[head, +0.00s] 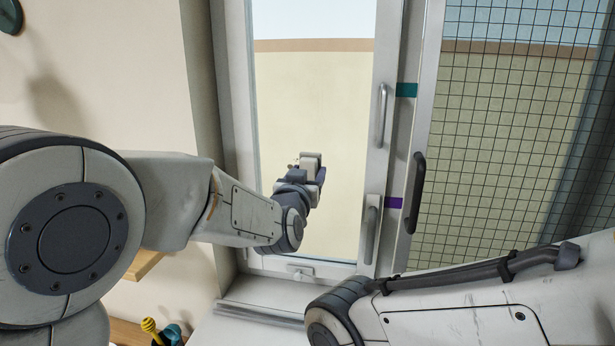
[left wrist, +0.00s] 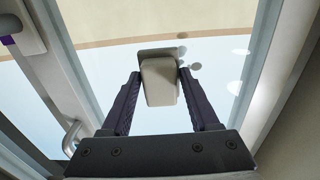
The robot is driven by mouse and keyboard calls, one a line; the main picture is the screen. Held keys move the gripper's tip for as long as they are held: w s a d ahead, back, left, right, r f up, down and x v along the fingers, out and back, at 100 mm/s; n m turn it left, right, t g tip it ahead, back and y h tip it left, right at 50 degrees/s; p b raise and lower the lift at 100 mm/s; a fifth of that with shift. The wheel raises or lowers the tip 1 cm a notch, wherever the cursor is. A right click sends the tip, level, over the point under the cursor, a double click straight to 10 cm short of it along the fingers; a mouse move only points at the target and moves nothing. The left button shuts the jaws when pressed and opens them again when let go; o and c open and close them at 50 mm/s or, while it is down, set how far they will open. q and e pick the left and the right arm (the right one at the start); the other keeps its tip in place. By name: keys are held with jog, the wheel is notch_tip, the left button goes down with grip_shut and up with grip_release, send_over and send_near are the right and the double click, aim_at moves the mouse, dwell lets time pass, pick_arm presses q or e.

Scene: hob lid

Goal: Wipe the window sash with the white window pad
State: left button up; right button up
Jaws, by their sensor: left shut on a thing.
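The window sash (head: 383,60) is a tall grey frame with a clear pane; its frame and glass also show in the left wrist view (left wrist: 75,85). My left gripper (head: 308,172) is in front of the lower middle of the pane. In the left wrist view its dark fingers (left wrist: 160,88) are shut on the white window pad (left wrist: 158,82), an off-white block with a dark edge at its far end. The pad also shows in the head view (head: 311,160). I cannot tell whether it touches the glass. Several small spots (left wrist: 234,87) show beside it. My right gripper is out of view.
Grey handles (head: 382,115) stand on the sash's right side, with a dark handle (head: 415,192) on the neighbouring mesh screen (head: 510,140). Teal (head: 406,90) and purple (head: 394,203) tags mark the frame. A small latch (head: 300,271) is at the bottom. A yellow-handled item (head: 149,326) stands lower left.

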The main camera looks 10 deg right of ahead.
aim_at(287, 160)
pick_arm(q)
jog(key=shift+w+a+f+b, duration=0.2)
jog(key=shift+w+a+b, duration=0.15)
jog(key=shift+a+b, duration=0.3)
jog(key=a+b, duration=0.1)
jog(key=a, duration=0.1)
jog(key=w+a+b, duration=0.1)
jog(key=a, duration=0.1)
jog(key=shift+w, duration=0.1)
jog(key=shift+w+a+r+b, duration=0.15)
jog(key=shift+a+b, duration=0.15)
jog(key=shift+a, duration=0.15)
jog(key=shift+w+a+b, duration=0.15)
jog(key=shift+a+b, duration=0.15)
jog(key=shift+a, duration=0.15)
jog(key=shift+d+r+p, duration=0.1)
jog(key=shift+r+p, duration=0.3)
jog(key=shift+r, duration=0.45)
jog(key=shift+s+d+f, duration=0.1)
jog(key=shift+s+d, duration=0.2)
jog(key=shift+d, duration=0.55)
jog(key=shift+s+d+p, duration=0.25)
jog(key=shift+s+d, duration=0.05)
jog(key=shift+d, duration=0.65)
jog(key=shift+s+d+p, duration=0.25)
jog(key=shift+s+d, duration=0.05)
jog(key=shift+d, duration=0.6)
jog(key=shift+s+d+p, duration=0.25)
jog(key=shift+s+d, duration=0.05)
jog(key=shift+d, duration=0.65)
